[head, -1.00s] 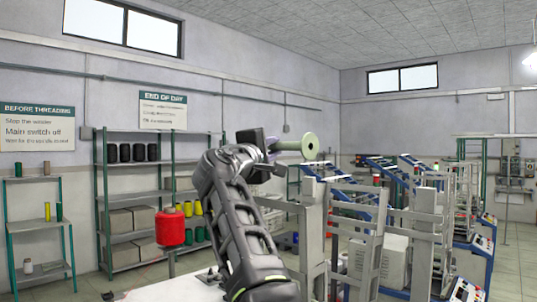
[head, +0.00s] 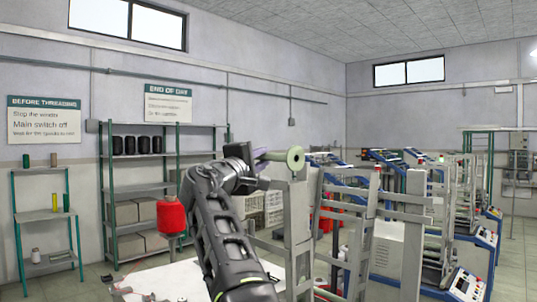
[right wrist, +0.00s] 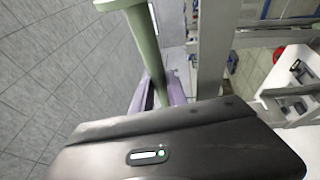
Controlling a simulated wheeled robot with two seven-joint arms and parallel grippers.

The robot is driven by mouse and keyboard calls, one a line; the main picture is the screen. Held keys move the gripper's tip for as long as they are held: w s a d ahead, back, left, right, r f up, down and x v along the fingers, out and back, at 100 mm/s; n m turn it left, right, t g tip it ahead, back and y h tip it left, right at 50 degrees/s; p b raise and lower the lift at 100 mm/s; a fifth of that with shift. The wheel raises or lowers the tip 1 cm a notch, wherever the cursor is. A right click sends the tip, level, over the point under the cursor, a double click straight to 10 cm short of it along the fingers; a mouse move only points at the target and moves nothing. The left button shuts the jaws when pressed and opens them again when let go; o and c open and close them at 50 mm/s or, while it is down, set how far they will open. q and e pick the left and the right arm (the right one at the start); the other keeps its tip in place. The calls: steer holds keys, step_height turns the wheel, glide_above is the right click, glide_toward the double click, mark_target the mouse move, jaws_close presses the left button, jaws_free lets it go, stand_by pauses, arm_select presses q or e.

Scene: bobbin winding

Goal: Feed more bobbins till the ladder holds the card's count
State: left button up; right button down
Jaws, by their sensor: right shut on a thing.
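My right gripper (head: 268,157) is shut on a pale green flanged bobbin (head: 295,158). It holds the bobbin up in the air, its round flange facing out to the right. In the right wrist view the bobbin (right wrist: 146,45) runs up from between the purple fingertips (right wrist: 160,97). In the head view, grey ladder-like frames (head: 361,235) stand right of the gripper, and the bobbin shows in front of a grey post's top. I cannot tell whether they touch. I see no bobbins in these frames clearly. My left gripper is out of view. No count card is readable.
A large red spool (head: 171,217) stands on a post at left. A shelf rack (head: 150,188) holds dark spools and boxes. A small green stand (head: 50,216) is at far left. Blue and white machines (head: 465,285) fill the right. Wall signs (head: 44,119) hang behind.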

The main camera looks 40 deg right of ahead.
steer(key=shift+d+r, duration=0.15)
steer(key=shift+s+a, duration=0.1)
steer(key=shift+a, duration=0.4)
steer(key=shift+r, duration=0.1)
steer(key=shift+d, duration=0.25)
stand_by(0.5)
step_height(320, 180, down, 6)
steer(key=b, duration=0.6)
steer(key=shift+d, duration=0.15)
step_height(320, 180, down, 6)
steer(key=b, duration=0.5)
steer(key=shift+d+b, duration=0.15)
steer(key=shift+b, duration=0.2)
